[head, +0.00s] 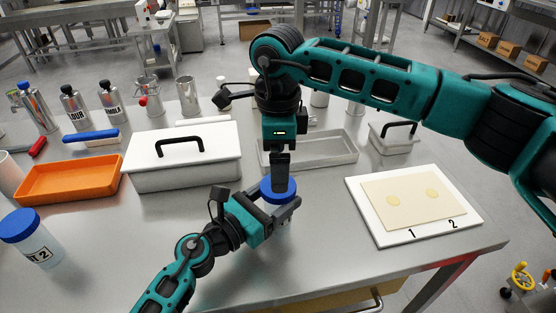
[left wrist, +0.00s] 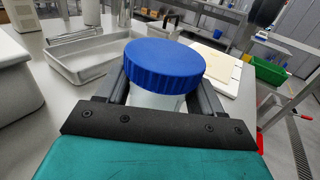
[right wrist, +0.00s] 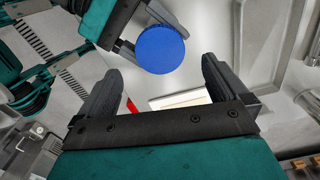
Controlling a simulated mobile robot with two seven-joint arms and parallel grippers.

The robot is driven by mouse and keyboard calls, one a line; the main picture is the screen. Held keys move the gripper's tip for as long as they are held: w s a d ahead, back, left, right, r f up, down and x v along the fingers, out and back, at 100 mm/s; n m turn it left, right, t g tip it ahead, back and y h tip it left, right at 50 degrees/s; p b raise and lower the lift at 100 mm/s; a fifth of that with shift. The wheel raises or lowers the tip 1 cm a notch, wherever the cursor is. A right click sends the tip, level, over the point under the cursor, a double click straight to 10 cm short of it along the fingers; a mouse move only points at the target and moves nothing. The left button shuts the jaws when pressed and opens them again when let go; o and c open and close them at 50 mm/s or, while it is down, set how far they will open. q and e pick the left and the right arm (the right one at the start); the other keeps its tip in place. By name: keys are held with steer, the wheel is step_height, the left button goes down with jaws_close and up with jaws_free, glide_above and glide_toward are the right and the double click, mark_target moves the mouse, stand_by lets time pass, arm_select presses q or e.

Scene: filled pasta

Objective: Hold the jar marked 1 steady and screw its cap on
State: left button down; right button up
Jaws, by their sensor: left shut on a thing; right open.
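My left gripper (head: 281,206) is shut around the clear body of a jar (left wrist: 158,99), just below its blue cap (left wrist: 163,65). The cap sits on the jar's mouth and looks roughly level; I cannot tell how far it is threaded. The jar's number is hidden. My right gripper (head: 281,166) points down directly over the cap, open. In the right wrist view its fingers (right wrist: 163,80) are spread with nothing between them, and the cap (right wrist: 161,49) shows past their tips. Another blue-capped jar (head: 40,250), marked 2, stands at the left.
An orange tray (head: 70,183) and a white lidded box (head: 180,178) stand left of the held jar. A grey tray (head: 338,163) lies behind it. A white board (head: 365,218) with a dough sheet, marked 1 and 2, lies at right. The front table is clear.

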step_height(320, 180, up, 11)
stand_by(0.3)
arm_select(q)
steer(key=shift+c, duration=0.3)
jaws_free()
steer(key=b+v, duration=0.2)
steer(key=v, duration=1)
steer(key=shift+s+a+r, duration=0.1)
steer(key=shift+s+a, duration=0.2)
steer(key=shift+a, duration=0.05)
arm_select(e)
steer(key=shift+f, duration=1)
